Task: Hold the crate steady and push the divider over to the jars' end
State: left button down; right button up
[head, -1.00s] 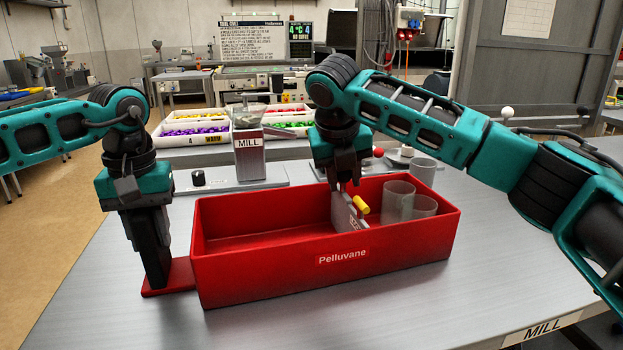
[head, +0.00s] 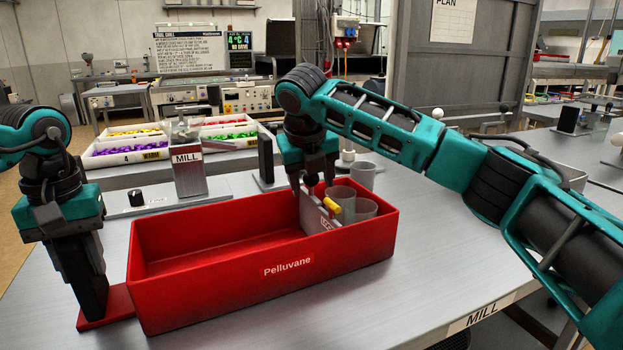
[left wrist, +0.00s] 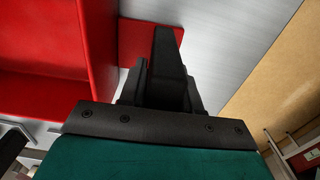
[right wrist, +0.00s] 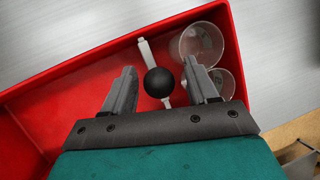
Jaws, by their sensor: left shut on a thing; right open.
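The red crate (head: 200,295) stands on the metal table, and a flat red tab (head: 118,303) sticks out at its left end. My left gripper (head: 92,308) points down and is shut on this tab; it also shows in the left wrist view (left wrist: 168,45). The pale divider (head: 315,212) stands across the crate, right of its middle. Two clear jars (head: 341,198) (head: 366,209) stand in the right end, close to the divider. My right gripper (right wrist: 160,88) is open over the divider, with a black ball knob (right wrist: 158,82) between its fingers.
A grey mill (head: 188,165) stands at the back left, with white bins (head: 140,155) of coloured items beyond. The crate's left part is empty, and the table front is clear.

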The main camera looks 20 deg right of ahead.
pick_arm(q)
jog(key=shift+f, duration=0.25)
pick_arm(e)
jog(key=v, duration=1.2)
pick_arm(q)
jog(key=c, duration=1.3)
grip_release()
jog(key=o, duration=0.3)
jog(key=shift+o, duration=1.4)
jog(key=shift+r, duration=0.15)
jog(key=shift+r, duration=0.15)
